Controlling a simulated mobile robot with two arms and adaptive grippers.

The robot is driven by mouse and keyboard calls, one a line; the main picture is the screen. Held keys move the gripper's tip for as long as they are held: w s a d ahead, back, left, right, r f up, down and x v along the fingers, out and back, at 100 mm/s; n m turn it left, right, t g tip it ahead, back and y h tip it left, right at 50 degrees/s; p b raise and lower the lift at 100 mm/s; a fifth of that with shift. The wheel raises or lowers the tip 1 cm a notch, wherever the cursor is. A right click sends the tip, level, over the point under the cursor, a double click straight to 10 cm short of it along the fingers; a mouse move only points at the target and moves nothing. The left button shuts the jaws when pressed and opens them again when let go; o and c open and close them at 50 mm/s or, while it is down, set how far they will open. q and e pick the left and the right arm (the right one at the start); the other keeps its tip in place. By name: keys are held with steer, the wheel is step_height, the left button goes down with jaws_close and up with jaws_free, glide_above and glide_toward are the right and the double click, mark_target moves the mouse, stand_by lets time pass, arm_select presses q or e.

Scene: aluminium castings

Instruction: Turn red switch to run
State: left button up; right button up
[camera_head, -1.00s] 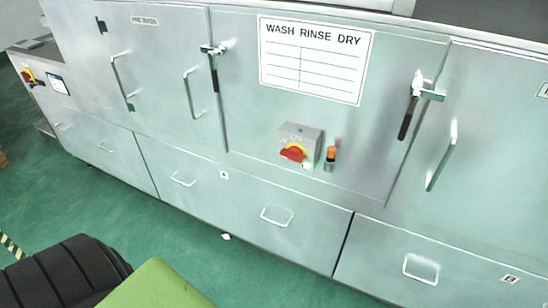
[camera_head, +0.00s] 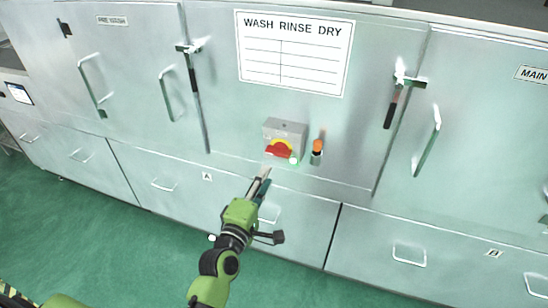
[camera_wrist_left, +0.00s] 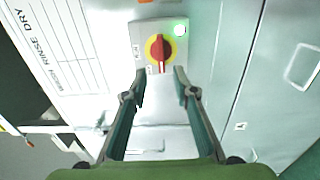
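The red switch (camera_head: 278,151) is a rotary handle on a yellow disc, on a grey box (camera_head: 285,128) fixed to the front of the wash machine. In the left wrist view the red switch (camera_wrist_left: 159,50) lies ahead, just beyond the fingertips, its handle running along the view's vertical. My left gripper (camera_head: 265,174) is just below and in front of the box in the head view. In the left wrist view its two fingers (camera_wrist_left: 160,82) are apart with nothing between them. My right gripper is not in view.
A lit green lamp (camera_wrist_left: 179,30) sits beside the switch. An orange-topped part (camera_head: 317,148) sticks out right of the box. Door handles and latches (camera_head: 395,95) project from the panels. Drawers with handles (camera_head: 409,257) run below. The green floor (camera_head: 120,245) in front is clear.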

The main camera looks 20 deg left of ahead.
mark_target(277, 155)
arm_select(q)
steer(key=w+b, duration=0.1)
steer(key=w, duration=0.4)
steer(key=w+b, duration=0.2)
steer(key=w, duration=0.3)
steer(key=shift+d+f, duration=0.15)
steer(key=shift+w, duration=0.2)
jaws_close()
